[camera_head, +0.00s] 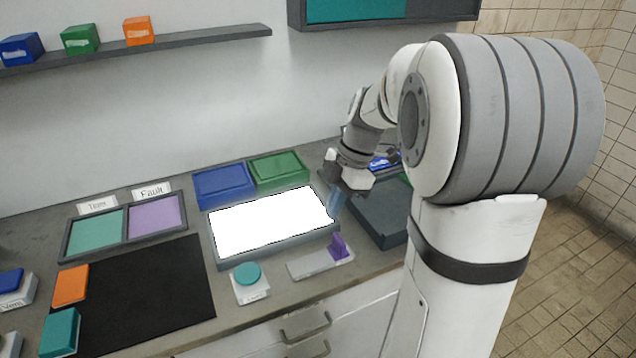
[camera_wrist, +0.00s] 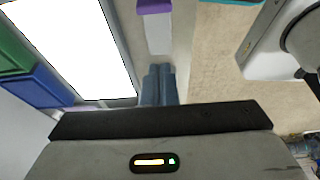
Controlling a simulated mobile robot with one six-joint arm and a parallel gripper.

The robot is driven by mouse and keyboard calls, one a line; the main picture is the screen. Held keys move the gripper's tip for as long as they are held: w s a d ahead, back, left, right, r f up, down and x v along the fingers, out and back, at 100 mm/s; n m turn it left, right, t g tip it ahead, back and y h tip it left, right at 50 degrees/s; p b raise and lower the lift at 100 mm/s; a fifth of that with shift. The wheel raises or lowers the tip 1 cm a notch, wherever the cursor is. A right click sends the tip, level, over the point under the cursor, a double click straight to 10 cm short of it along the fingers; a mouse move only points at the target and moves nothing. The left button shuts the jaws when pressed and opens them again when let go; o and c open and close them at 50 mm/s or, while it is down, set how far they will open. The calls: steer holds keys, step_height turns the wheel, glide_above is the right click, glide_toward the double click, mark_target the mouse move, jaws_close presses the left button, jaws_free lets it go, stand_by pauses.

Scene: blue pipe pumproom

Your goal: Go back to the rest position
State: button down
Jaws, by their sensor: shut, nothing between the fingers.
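My gripper (camera_head: 335,207) is above the counter, by the right end of the bright white panel (camera_head: 270,222). In the wrist view its two blue-grey fingers (camera_wrist: 158,72) are together with nothing between them. The lit panel (camera_wrist: 75,45) lies to their left in that view. A light grey base with an upright purple piece (camera_head: 338,246) stands in front of the panel; the purple piece (camera_wrist: 154,6) also shows at the top of the wrist view. The gripper is apart from it. Whether the fingertips touch the panel's edge is unclear.
Blue (camera_head: 223,185) and green (camera_head: 278,172) trays stand behind the panel. A dark tray (camera_head: 380,215) lies right of my gripper, partly hidden by my arm. A teal button (camera_head: 247,273) stands in front, and a black mat (camera_head: 150,295) at left. A shelf (camera_head: 150,45) holds coloured boxes.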

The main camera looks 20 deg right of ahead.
steer(key=s+a+m+t+h, duration=0.1)
steer(key=s+a+m+h, duration=0.1)
steer(key=s+m, duration=0.5)
steer(key=s+a+m+t+h, duration=0.1)
steer(key=s+a+m+t, duration=0.1)
steer(key=s+m, duration=0.6)
steer(key=shift+s+f+m+h, duration=0.15)
steer(key=shift+s+m+h, duration=0.2)
steer(key=shift+m, duration=1.85)
steer(key=shift+w, duration=0.1)
